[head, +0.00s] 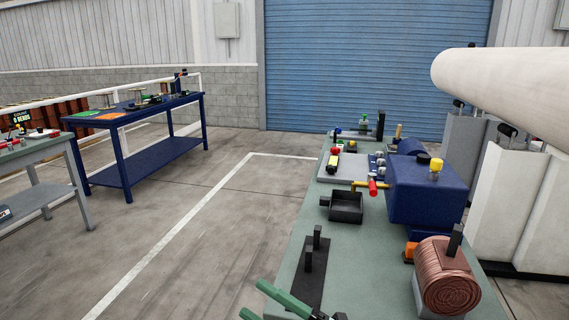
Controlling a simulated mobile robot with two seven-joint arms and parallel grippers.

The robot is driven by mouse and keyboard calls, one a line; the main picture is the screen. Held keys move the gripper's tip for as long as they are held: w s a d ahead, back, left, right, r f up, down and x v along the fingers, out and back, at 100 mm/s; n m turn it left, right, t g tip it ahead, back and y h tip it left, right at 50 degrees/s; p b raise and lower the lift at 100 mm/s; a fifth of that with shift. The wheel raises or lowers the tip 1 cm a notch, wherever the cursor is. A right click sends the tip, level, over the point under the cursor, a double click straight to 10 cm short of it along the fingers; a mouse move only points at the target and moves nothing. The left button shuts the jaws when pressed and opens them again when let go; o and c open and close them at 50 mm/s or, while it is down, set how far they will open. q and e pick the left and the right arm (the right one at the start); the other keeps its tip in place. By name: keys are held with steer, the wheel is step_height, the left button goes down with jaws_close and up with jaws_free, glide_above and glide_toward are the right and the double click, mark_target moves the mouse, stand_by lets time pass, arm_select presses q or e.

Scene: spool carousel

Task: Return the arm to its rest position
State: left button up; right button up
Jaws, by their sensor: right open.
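My right gripper (252,298) shows only in part at the bottom edge of the head view. Two green fingers with black parts behind them stand apart, with nothing between them. They are by the left edge of the green-topped bench (360,258). The rest of this gripper is cut off by the frame. My left gripper is not in view.
The bench holds a black plate with two posts (308,278), a dark open tray (346,207), a blue machine (425,195) and a copper-coloured spool (448,288). A large white cylinder (510,85) is at upper right. A blue table (160,160) stands left, with clear floor between.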

steer(key=d+f+m+t+h, duration=0.3)
steer(key=d+f+m+h, duration=0.25)
steer(key=f+m, duration=0.25)
steer(key=d+f+m+t+h, duration=0.4)
steer(key=f+m+h, duration=0.2)
steer(key=f+m, duration=0.15)
steer(key=s+d+f+m+g+h, duration=0.3)
steer(key=s+d+f+m, duration=0.1)
steer(key=s+f, duration=0.4)
steer(key=s+d+f+m+g+h, duration=0.3)
steer(key=s+d+f+m, duration=0.2)
steer(key=s+f, duration=0.3)
steer(key=shift+d+f+g, duration=0.3)
steer(key=shift+d+f, duration=0.35)
steer(key=shift+f, duration=0.1)
steer(key=shift+s, duration=0.1)
